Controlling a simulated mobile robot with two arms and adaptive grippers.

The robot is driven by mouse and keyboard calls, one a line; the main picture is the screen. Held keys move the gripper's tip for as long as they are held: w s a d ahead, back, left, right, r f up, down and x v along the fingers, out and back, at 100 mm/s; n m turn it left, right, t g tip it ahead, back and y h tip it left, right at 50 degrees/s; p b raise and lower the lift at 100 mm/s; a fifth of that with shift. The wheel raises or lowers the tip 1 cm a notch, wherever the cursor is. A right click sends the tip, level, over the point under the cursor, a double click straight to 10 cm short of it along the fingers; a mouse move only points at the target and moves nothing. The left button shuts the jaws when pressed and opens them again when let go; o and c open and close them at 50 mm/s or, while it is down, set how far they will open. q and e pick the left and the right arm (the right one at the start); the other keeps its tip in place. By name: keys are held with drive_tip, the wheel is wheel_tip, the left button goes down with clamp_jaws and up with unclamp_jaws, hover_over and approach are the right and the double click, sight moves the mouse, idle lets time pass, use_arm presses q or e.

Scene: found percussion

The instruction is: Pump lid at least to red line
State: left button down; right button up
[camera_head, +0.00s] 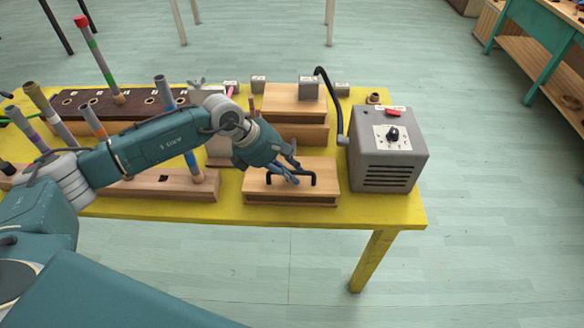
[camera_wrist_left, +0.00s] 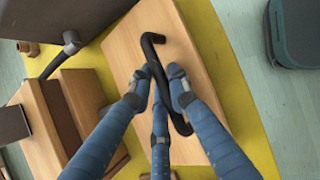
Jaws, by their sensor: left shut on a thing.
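The wooden lid (camera_head: 322,168) with a black bar handle (camera_head: 314,180) lies on a low wooden box (camera_head: 322,198) at the table's front edge. In the left wrist view the lid (camera_wrist_left: 122,45) fills the middle, with the bent black handle (camera_wrist_left: 152,46) across it. My left gripper (camera_head: 293,176) reaches down over the lid from the left. In the wrist view its blue fingers (camera_wrist_left: 160,85) are shut around the handle. The lid looks low on the box. I cannot make out a red line. My right gripper is not in view.
A grey machine (camera_head: 385,172) with a black knob and red switch stands right of the box. A black hose (camera_head: 337,105) rises from it. A stepped wooden block (camera_head: 294,132) is behind. Several tubes stand at left on the yellow table (camera_head: 398,212).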

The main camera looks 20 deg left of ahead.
sight(294, 185)
use_arm(q)
drive_tip(key=shift+s+d+f, duration=0.1)
drive_tip(key=shift+s+f, duration=0.25)
drive_tip(key=shift+f, duration=0.05)
drive_tip(key=shift+s+d+f+b, duration=0.15)
drive_tip(key=shift+s+f+b, duration=0.3)
drive_tip(key=shift+f+b, duration=0.3)
drive_tip(key=shift+f, duration=0.1)
